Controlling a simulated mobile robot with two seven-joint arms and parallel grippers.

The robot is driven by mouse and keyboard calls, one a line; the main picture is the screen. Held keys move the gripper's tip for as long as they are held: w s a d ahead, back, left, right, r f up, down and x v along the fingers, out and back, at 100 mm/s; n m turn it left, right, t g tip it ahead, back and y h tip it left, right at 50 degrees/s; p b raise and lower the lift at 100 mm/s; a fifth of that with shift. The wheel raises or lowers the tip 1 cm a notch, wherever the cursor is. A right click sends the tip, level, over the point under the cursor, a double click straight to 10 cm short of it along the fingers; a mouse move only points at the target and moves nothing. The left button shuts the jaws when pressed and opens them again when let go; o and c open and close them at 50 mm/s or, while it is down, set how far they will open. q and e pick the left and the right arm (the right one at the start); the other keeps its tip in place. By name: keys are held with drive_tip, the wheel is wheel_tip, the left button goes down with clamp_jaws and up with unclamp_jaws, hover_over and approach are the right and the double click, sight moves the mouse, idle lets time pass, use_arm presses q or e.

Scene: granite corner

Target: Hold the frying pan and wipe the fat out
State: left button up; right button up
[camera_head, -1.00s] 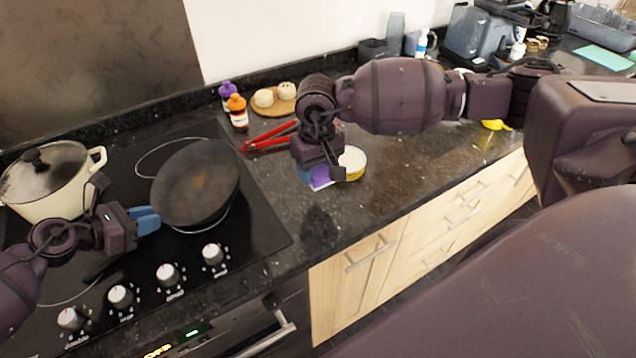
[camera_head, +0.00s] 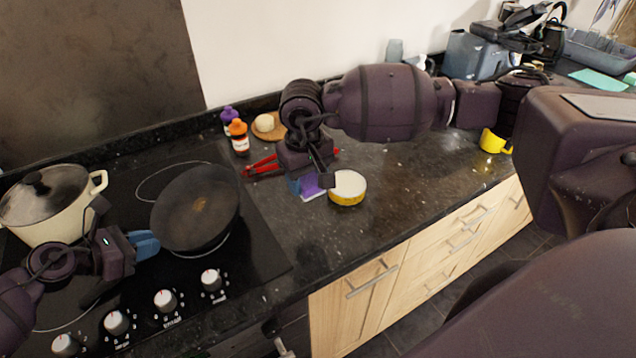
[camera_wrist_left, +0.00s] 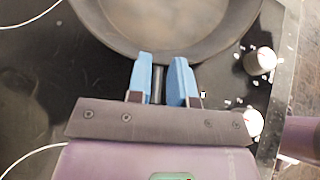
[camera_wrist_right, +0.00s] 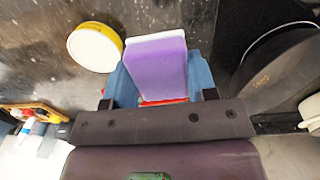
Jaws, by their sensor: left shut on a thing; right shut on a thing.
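The dark frying pan (camera_head: 196,208) is on the black hob, with a small brownish patch of fat (camera_head: 201,204) in its middle. My left gripper (camera_head: 146,243) is shut on the pan's handle (camera_wrist_left: 158,84) close to the rim; the pan also shows in the left wrist view (camera_wrist_left: 165,22). My right gripper (camera_head: 308,186) is shut on a purple sponge (camera_wrist_right: 158,68) with a white layer. It holds the sponge over the counter to the right of the pan, beside a round yellow tin (camera_head: 347,188) with a pale top.
A cream pot (camera_head: 50,205) with a lid stands left of the pan. A yellow mug (camera_head: 492,141) stands far right. The counter front right of the tin is clear.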

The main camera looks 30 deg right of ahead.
drive_tip(key=w+a+r+n, duration=0.15)
drive_tip(key=w+a, duration=0.25)
drive_tip(key=a, duration=0.7)
drive_tip(key=m+h, duration=0.2)
drive_tip(key=h, duration=0.1)
approach(196, 200)
drive_tip(key=s+d, duration=0.1)
drive_tip(key=s, duration=0.3)
drive_tip(key=shift+t, duration=0.3)
drive_tip(key=shift+d+x, duration=0.1)
drive_tip(key=shift+x, duration=1.15)
drive_tip(key=shift+d+x, duration=0.15)
drive_tip(key=shift+x, duration=1.1)
drive_tip(key=shift+x, duration=1.1)
drive_tip(key=shift+w, duration=0.1)
drive_tip(key=shift+w+a+f, duration=0.1)
drive_tip(key=shift+w+a, duration=0.25)
drive_tip(key=shift+w, duration=0.4)
drive_tip(key=shift+w+a, duration=0.4)
drive_tip(key=shift+w, duration=0.4)
